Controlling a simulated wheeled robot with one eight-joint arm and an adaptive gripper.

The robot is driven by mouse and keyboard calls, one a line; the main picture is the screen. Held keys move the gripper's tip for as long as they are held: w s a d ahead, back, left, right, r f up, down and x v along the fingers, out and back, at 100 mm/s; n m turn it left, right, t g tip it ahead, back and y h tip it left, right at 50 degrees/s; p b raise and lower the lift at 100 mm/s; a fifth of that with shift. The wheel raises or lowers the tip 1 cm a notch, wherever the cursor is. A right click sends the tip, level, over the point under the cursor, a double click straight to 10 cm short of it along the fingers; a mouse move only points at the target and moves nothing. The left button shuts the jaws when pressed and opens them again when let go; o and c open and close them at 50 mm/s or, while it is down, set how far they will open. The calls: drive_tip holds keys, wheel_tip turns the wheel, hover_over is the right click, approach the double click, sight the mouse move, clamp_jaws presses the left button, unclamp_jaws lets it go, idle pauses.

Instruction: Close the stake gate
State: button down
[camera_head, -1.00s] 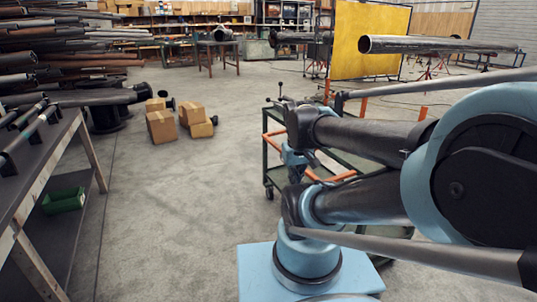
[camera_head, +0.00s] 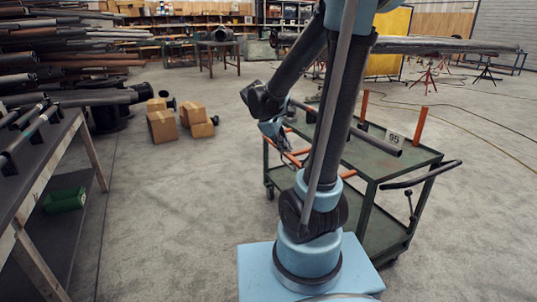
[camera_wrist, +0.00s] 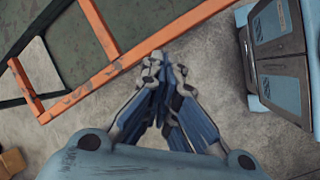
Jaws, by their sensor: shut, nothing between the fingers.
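The stake gate shows as an orange, scuffed metal frame (camera_wrist: 125,62) in the wrist view. It runs diagonally across the upper part, with a crossbar going up and a short end at the left. In the head view, the orange frame (camera_head: 297,152) is at the cart's left end, partly hidden by my arm. My gripper (camera_wrist: 152,62) is shut and empty, its blue fingers together, tips close to the frame's lower edge. I cannot tell whether they touch it. In the head view, my gripper (camera_head: 284,146) is beside the cart's left end. The gate's latch cannot be made out.
The green cart (camera_head: 385,160) carries a dark pipe (camera_head: 376,140), orange stakes (camera_head: 419,126) and a 95 plate (camera_head: 394,140). Its black handle (camera_head: 421,175) sticks out right. Cardboard boxes (camera_head: 162,126) lie left, beyond open floor. A workbench (camera_head: 60,150) stands at far left.

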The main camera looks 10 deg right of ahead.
drive_tip(key=w+a+f+n+t+h, duration=0.1)
drive_tip(key=w+a+f+n+h, duration=0.1)
drive_tip(key=w+a+f+n, duration=0.45)
drive_tip(key=w+a+f+n+t+h, duration=0.1)
drive_tip(key=w+a+f+n+h, duration=0.2)
drive_tip(key=w, duration=0.6)
drive_tip(key=w+d+f, duration=0.1)
drive_tip(key=w+d, duration=0.1)
drive_tip(key=d, duration=0.4)
drive_tip(key=shift+w+f+y, duration=0.15)
drive_tip(key=shift+f+y, duration=0.15)
drive_tip(key=shift+d, duration=0.1)
drive_tip(key=shift+d+r, duration=0.1)
drive_tip(key=shift+r, duration=0.05)
idle(0.3)
